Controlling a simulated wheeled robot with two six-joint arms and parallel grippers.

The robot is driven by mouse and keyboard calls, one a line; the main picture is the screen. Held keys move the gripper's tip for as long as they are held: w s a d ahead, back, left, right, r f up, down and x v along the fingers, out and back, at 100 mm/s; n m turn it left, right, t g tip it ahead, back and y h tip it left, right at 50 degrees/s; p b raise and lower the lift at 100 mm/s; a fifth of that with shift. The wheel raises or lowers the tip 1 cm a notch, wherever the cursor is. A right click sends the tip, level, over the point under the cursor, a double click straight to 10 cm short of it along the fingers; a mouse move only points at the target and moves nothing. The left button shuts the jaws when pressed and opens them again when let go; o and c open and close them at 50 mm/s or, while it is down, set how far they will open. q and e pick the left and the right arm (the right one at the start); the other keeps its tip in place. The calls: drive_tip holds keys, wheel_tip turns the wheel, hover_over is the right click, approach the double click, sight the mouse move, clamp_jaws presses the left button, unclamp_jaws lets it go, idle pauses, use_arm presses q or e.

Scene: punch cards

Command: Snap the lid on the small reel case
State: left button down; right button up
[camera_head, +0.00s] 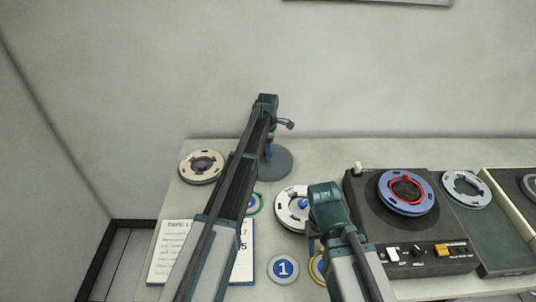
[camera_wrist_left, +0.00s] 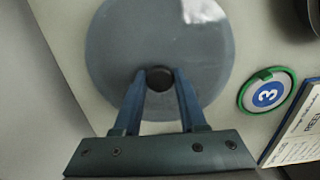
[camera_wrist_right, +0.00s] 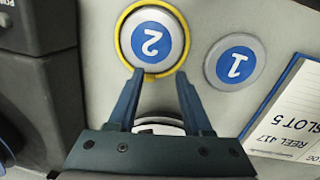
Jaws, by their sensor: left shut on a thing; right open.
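A round grey-blue lid-like disc (camera_head: 283,164) with a black knob (camera_wrist_left: 159,78) lies at the back left of the table, partly behind my left arm. It fills much of the left wrist view (camera_wrist_left: 115,55). My left gripper (camera_wrist_left: 159,84) is shut on the knob. Whether the disc is raised, or a case is under it, I cannot tell. My right gripper (camera_wrist_right: 161,75) is open and empty, with its fingertips by the yellow-ringed disc marked 2 (camera_wrist_right: 152,40). A white reel (camera_head: 286,212) with a blue hub lies between the arms, partly hidden.
A cream reel (camera_head: 201,166) lies at the back left. A tape machine (camera_head: 365,225) with a blue reel (camera_head: 405,207) stands right, beside a grey reel (camera_head: 466,186). Disc 1 (camera_head: 283,269), a green-ringed disc 3 (camera_wrist_left: 267,93) and a written sheet (camera_head: 170,260) lie nearby.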

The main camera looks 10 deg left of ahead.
use_arm(q)
drive_tip(key=shift+r+p, duration=3.05)
drive_tip(key=shift+r, duration=0.25)
use_arm(e)
wheel_tip(320, 180, up, 6)
drive_tip(key=shift+r, duration=0.2)
